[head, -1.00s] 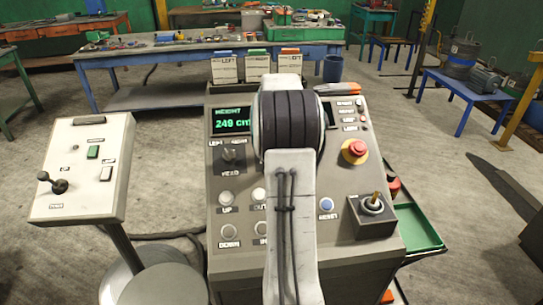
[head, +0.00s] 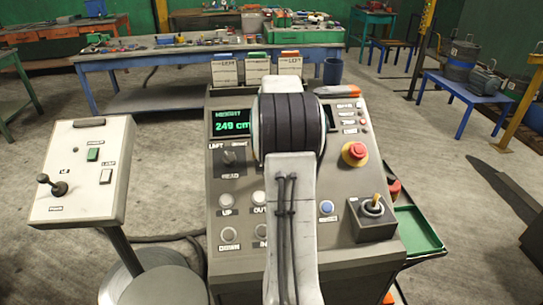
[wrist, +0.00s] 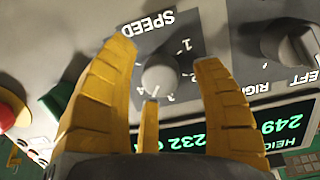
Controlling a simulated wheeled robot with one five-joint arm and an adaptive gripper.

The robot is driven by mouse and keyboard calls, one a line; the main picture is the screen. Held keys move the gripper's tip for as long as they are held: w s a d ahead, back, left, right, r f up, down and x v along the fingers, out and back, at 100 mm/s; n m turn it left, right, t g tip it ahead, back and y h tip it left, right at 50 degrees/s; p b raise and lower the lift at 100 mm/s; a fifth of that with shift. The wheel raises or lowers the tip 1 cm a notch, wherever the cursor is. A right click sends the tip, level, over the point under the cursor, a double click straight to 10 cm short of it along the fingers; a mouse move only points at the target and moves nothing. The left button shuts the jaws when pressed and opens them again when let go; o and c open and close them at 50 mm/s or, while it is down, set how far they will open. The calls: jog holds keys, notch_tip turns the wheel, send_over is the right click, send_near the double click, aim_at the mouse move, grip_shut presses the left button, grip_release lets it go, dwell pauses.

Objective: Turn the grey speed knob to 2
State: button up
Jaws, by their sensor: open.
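The grey speed knob (wrist: 160,75) sits on the grey panel under the word SPEED, which reads upside down in the wrist view. Number marks ring it; a 1 shows at its upper right, others are partly blurred or covered. I cannot tell which mark its pointer is at. My gripper (wrist: 165,56) is open, with yellow fingers on the left and right of the knob and a third narrow finger below it. Clear gaps show beside the knob in this view. In the head view my arm hides the knob and the gripper.
The console (head: 340,240) carries a red stop button (head: 354,153), a joystick (head: 374,206), a blue reset button (head: 326,207) and a green display (head: 231,122). A selector knob (wrist: 295,45) is right of the speed knob in the wrist view. A lever box (head: 85,170) stands left.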

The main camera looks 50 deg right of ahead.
jog(key=v, duration=1.1)
jog(key=shift+r, duration=0.15)
